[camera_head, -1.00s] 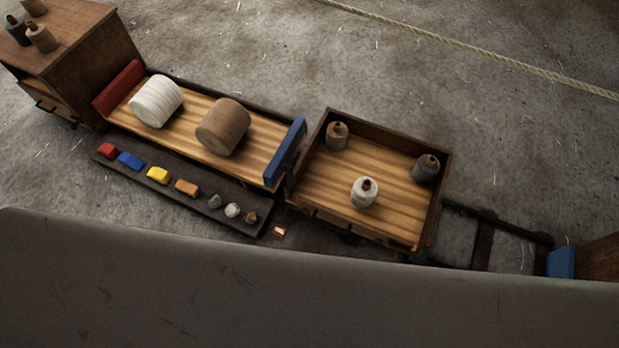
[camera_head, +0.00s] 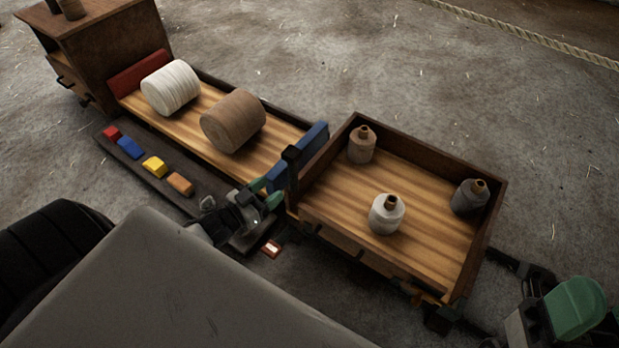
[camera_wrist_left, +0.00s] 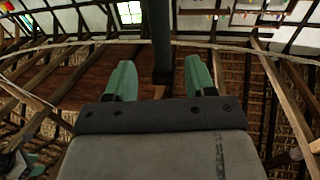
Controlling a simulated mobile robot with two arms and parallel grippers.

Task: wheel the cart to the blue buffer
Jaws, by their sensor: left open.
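The cart (camera_head: 340,205) is an open wooden box with dark walls, standing on a dark rail and carrying several bottle-shaped bobbins. A dark upright post (camera_head: 291,165) stands at its left end. My left gripper (camera_head: 266,191) is open, with green fingertips just left of that post. In the left wrist view a dark post (camera_wrist_left: 161,35) shows between its open fingers (camera_wrist_left: 160,80); contact cannot be told. My right gripper (camera_head: 575,305) is partly in view at the lower right, its jaw state unclear. A blue board (camera_head: 312,142) stands left of the cart. No blue block shows at the rail's right end now.
Left of the cart, a wooden bed (camera_head: 190,125) holds a white reel (camera_head: 171,88) and a brown reel (camera_head: 233,121). A dark strip (camera_head: 125,165) with coloured blocks lies in front.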

